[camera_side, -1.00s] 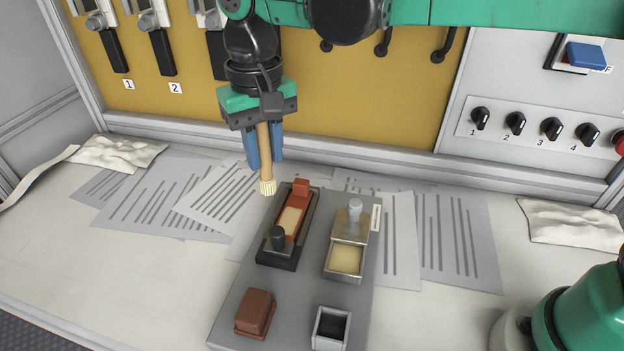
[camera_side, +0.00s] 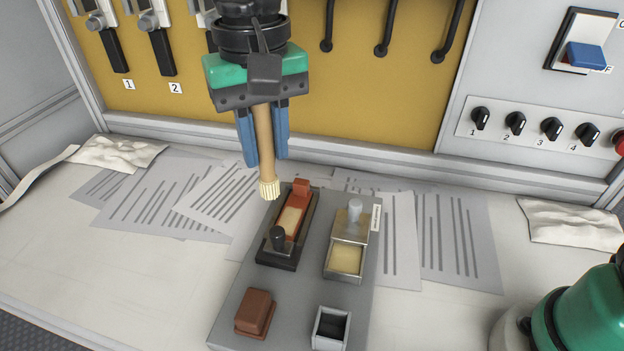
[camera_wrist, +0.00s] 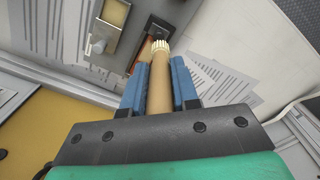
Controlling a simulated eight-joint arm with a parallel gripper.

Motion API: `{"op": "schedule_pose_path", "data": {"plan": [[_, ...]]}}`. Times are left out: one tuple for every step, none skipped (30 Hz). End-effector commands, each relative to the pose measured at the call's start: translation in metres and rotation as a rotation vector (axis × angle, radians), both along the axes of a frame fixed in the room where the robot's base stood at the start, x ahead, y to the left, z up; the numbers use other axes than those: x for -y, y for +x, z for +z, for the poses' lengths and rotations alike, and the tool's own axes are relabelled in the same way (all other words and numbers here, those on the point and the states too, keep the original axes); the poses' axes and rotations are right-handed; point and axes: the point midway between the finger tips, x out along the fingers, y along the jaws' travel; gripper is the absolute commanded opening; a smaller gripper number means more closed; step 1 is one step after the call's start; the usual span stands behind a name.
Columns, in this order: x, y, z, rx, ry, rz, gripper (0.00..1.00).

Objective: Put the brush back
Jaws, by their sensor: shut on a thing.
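A brush (camera_side: 265,150) with a tan wooden handle and short pale bristles hangs nearly upright, bristles down. My gripper (camera_side: 264,158) is shut on its handle between two blue fingers. The bristle end is in the air, just left of and behind the red-and-black fixture (camera_side: 291,222) on the grey board. In the wrist view, the brush (camera_wrist: 160,75) lies between the blue fingers of my gripper (camera_wrist: 160,85), with its bristles pointing away from me toward the fixture. I cannot make out an empty holder for the brush.
The grey board (camera_side: 300,300) also carries a metal box with a pale pad (camera_side: 346,260), a brown block (camera_side: 255,313) and a small dark-lined cup (camera_side: 331,328). Printed papers (camera_side: 150,200) lie around it. Black hooks (camera_side: 385,30) hang on the yellow back panel.

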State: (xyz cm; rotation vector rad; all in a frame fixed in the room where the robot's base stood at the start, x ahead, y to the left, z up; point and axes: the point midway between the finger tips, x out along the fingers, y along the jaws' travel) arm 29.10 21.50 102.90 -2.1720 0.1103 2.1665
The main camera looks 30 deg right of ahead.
Motion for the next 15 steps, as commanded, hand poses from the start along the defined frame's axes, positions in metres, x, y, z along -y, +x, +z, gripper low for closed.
{"op": "schedule_pose_path", "data": {"plan": [[-0.003, -0.02, 0.012, 0.0, 0.0, -0.019, 0.0], [-0.005, -0.031, 0.018, 0.0, 0.0, -0.038, 0.0], [-0.005, -0.045, 0.026, 0.0, 0.0, -0.061, 0.0], [-0.005, -0.055, 0.031, 0.0, 0.0, -0.079, 0.0], [-0.005, -0.064, 0.036, 0.0, 0.0, -0.097, 0.0], [-0.004, -0.076, 0.041, 0.0, 0.0, -0.118, 0.0], [-0.003, -0.084, 0.045, 0.0, -0.001, -0.132, 0.0], [-0.002, -0.092, 0.048, 0.0, -0.001, -0.146, 0.0], [0.0, -0.1, 0.052, 0.0, -0.001, -0.163, 0.0], [0.001, -0.105, 0.054, 0.0, -0.001, -0.174, 0.0], [0.002, -0.11, 0.056, 0.0, -0.001, -0.183, 0.0], [0.003, -0.114, 0.057, 0.0, -0.001, -0.194, 0.0], [0.004, -0.117, 0.058, 0.0, 0.0, -0.2, 0.0], [0.005, -0.119, 0.057, 0.0, 0.0, -0.205, 0.0], [0.005, -0.121, 0.055, 0.0, 0.0, -0.21, 0.0]]}}
